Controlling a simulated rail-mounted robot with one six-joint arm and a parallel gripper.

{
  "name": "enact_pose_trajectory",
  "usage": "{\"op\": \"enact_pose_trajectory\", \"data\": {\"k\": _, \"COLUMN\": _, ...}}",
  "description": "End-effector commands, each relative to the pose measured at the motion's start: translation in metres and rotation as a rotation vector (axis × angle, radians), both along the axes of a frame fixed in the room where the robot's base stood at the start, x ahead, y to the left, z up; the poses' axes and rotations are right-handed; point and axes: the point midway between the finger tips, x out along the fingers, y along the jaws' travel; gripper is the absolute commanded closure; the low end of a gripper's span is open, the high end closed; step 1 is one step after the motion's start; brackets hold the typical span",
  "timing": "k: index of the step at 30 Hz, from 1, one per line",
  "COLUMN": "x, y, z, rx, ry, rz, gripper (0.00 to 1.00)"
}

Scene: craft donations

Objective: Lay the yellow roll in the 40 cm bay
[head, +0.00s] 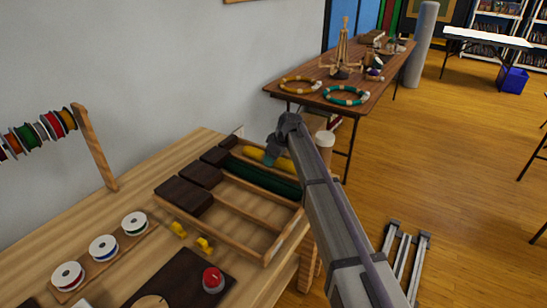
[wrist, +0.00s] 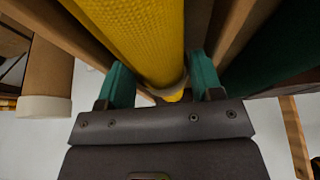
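The yellow roll (head: 256,155) is at the far bay of the wooden rack (head: 280,240), with wooden dividers on both sides of it in the wrist view. Whether it rests on the bay floor is hidden. My gripper (head: 277,150) is over its right part in the head view. In the wrist view, the teal fingers (wrist: 160,82) of my gripper lie against both sides of the yellow roll (wrist: 140,35), close to its pale end. A dark green roll (head: 262,180) lies in the neighbouring bay. Nearer bays are empty.
Dark brown blocks (head: 183,195) of differing lengths fill the rack's left ends. Yellow pieces (head: 203,243), ribbon spools (head: 103,247) and a red knob (head: 212,278) are on the bench in front. A tan cylinder (wrist: 45,85) with a pale end stands beside the rack.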

Motion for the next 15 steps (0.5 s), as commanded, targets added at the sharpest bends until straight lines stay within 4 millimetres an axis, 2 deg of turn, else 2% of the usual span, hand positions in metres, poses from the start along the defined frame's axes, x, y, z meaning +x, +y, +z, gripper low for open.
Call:
{"op": "enact_pose_trajectory", "data": {"k": 1, "x": 0.0000, "y": 0.0000, "z": 0.0000, "rx": 0.000, "ry": 0.000, "rz": 0.000, "gripper": 0.35}}
{"op": "enact_pose_trajectory", "data": {"k": 7, "x": 0.0000, "y": 0.0000, "z": 0.0000, "rx": 0.000, "ry": 0.000, "rz": 0.000, "gripper": 0.16}}
{"op": "enact_pose_trajectory", "data": {"k": 12, "x": -0.0002, "y": -0.0002, "z": 0.0009, "rx": 0.000, "ry": 0.000, "rz": 0.000, "gripper": 0.15}}
{"op": "enact_pose_trajectory", "data": {"k": 15, "x": -0.0013, "y": -0.0021, "z": 0.0089, "rx": 0.000, "ry": 0.000, "rz": 0.000, "gripper": 0.15}}
